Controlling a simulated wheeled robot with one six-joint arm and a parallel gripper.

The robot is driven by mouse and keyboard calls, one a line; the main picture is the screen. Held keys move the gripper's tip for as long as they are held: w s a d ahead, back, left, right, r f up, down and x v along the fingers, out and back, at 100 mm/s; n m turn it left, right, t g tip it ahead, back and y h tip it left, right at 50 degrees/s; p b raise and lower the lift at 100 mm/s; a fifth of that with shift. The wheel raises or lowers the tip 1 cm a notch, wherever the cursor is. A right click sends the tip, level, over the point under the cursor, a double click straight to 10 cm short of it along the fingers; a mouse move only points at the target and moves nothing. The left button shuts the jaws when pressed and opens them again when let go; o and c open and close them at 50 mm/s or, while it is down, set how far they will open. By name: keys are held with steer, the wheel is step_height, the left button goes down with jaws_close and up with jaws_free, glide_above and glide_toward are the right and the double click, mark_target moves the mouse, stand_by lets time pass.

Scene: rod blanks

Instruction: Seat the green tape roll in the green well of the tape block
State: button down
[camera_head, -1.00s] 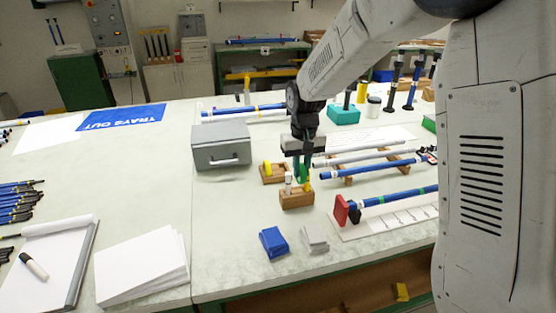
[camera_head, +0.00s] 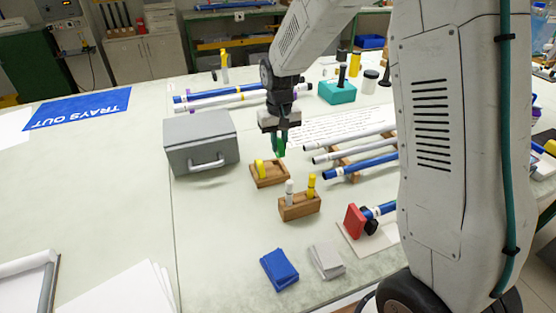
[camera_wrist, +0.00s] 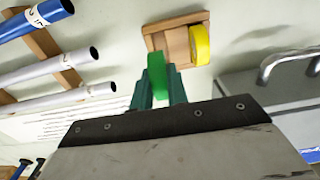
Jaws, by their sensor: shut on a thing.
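My gripper (camera_head: 280,138) is shut on the green tape roll (camera_head: 279,148), which it holds above the bench. In the wrist view the green tape roll (camera_wrist: 157,82) stands on edge between the fingers. The wooden tape block (camera_head: 272,182) lies just below and slightly left of the roll in the head view. A yellow tape roll (camera_wrist: 199,45) stands in one well of the tape block (camera_wrist: 178,23). The well beside it looks empty, partly hidden by the green roll; I see no green colour on it. The green roll appears apart from the block.
A wooden holder (camera_head: 300,210) with a white and a yellow marker stands in front of the tape block. A grey box (camera_head: 201,140) is at the left. White and blue rods (camera_head: 361,165) lie on a rack at the right. Blue and grey cloths lie nearer.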

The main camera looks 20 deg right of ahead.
steer(key=shift+a+f, duration=0.15)
steer(key=shift+f, duration=2.8)
steer(key=shift+s+f, duration=0.1)
steer(key=shift+f, duration=0.05)
steer(key=c, duration=1.4)
jaws_free()
steer(key=shift+o, duration=0.2)
